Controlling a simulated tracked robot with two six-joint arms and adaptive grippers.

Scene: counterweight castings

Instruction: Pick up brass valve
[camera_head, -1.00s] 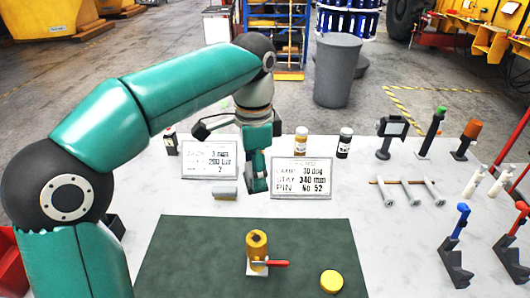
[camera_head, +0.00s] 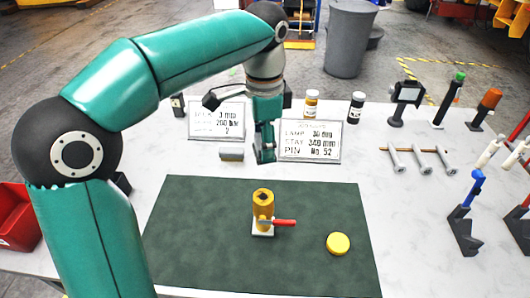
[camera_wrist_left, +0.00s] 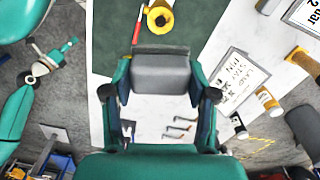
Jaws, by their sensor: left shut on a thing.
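The brass valve (camera_head: 263,204) stands upright on the green mat, with a red handle and a pale base. It also shows at the top of the left wrist view (camera_wrist_left: 159,17). My left gripper (camera_head: 265,146) is beyond the mat's far edge, away from the valve. It is shut on a grey block (camera_wrist_left: 161,76), which sticks out to its left in the head view (camera_head: 231,154). Whether the block touches the table is unclear. My right arm seems to show small at the left of the wrist view, its gripper (camera_wrist_left: 66,48) too small to read.
The green mat (camera_head: 200,245) also bears a yellow round cap (camera_head: 338,243). Two printed signs (camera_head: 310,141) stand just beyond my left gripper, with bottles (camera_head: 356,107) behind. Pins (camera_head: 420,160) and hooked stands (camera_head: 462,220) are at the right. A red bin (camera_head: 15,220) is at the left.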

